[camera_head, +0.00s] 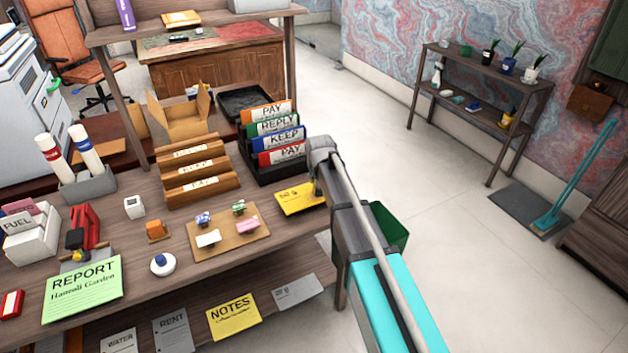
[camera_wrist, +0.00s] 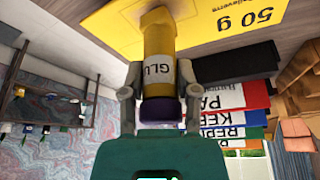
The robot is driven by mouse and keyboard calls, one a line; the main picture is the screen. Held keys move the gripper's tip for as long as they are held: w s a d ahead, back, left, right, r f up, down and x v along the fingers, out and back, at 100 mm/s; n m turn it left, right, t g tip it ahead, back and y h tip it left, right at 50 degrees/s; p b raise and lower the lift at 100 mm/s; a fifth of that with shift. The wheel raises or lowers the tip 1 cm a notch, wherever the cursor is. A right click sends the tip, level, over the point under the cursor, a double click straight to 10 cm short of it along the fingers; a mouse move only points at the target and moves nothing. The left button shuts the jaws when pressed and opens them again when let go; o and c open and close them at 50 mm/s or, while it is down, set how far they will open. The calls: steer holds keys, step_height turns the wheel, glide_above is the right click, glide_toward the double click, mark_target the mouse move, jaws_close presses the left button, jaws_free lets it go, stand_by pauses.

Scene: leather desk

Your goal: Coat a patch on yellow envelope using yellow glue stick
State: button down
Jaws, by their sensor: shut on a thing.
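The yellow envelope (camera_head: 296,199) lies flat near the desk's right edge, in front of the folder rack. It also shows at the top of the wrist view (camera_wrist: 222,22), with "50 g" printed on it. My gripper (camera_wrist: 160,92) is shut on the yellow glue stick (camera_wrist: 159,42), which has a white "GLU" label and a purple end towards my palm. The stick's far end points at the envelope and meets its surface in the wrist view; I cannot tell whether it touches. In the head view my gripper (camera_head: 318,178) is over the envelope's right end and mostly hides the stick.
A black rack (camera_head: 283,172) with several coloured folders stands just behind the envelope. A green bin (camera_head: 388,228) stands beyond the desk's right edge, beside my arm. A green report sheet (camera_head: 82,289) lies at front left.

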steer(key=shift+d, duration=0.1)
stand_by(0.3)
steer(key=shift+w+d, duration=0.5)
steer(key=shift+d, duration=0.2)
steer(key=shift+w+d, duration=0.45)
steer(key=shift+d, duration=0.25)
steer(key=shift+s+a, duration=0.1)
steer(key=shift+s+a, duration=0.45)
steer(key=shift+a, duration=0.25)
steer(key=shift+s+a, duration=0.4)
steer(key=shift+a, duration=0.3)
steer(key=shift+a, duration=0.1)
steer(key=shift+s+a, duration=0.5)
steer(key=shift+a, duration=0.25)
steer(key=shift+s+a, duration=0.45)
steer(key=shift+a, duration=0.25)
